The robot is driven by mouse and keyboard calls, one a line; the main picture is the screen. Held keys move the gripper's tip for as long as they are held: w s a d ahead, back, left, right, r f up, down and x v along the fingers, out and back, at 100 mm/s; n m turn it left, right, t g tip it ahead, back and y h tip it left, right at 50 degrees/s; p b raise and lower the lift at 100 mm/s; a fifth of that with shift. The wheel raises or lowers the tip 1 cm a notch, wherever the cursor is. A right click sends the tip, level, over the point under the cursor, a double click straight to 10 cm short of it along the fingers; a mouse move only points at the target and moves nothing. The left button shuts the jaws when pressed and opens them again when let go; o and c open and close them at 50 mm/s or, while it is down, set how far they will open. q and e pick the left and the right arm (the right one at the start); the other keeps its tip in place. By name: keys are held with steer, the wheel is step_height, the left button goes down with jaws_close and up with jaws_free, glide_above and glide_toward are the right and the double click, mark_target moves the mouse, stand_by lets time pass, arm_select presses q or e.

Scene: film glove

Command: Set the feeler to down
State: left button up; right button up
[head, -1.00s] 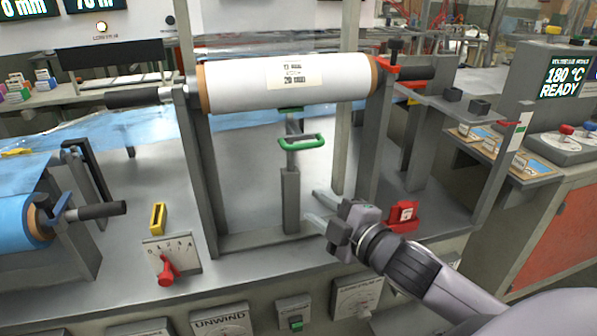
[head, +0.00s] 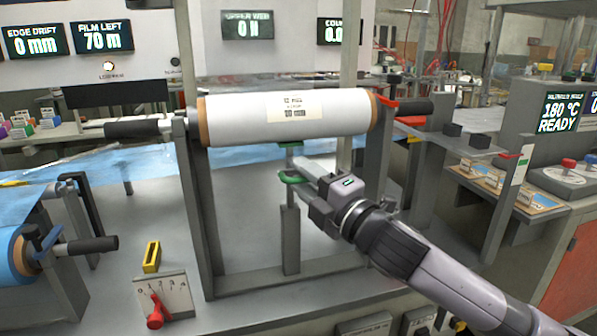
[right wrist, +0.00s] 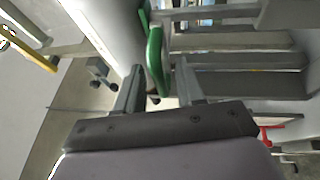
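The feeler appears to be the green loop handle (head: 291,177) on a grey upright post (head: 290,240), just below the white film roll (head: 285,120). No label on it can be read. My right gripper (head: 303,174) reaches in from the right at the handle's height and partly covers it. In the right wrist view the two fingers are apart, and the green bar (right wrist: 154,62) shows between and just beyond their tips. I cannot tell whether they touch it. My left gripper is out of view.
The frame's right upright (head: 377,165) stands close behind my right gripper. A red lever on a numbered dial (head: 156,310) and a yellow block (head: 151,257) are at front left. A blue film roll (head: 15,262) is at far left.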

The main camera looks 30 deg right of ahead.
steer(key=shift+x, duration=1)
jaws_close()
step_height(320, 180, down, 10)
steer(key=b, duration=0.6)
steer(key=shift+r, duration=0.2)
jaws_free()
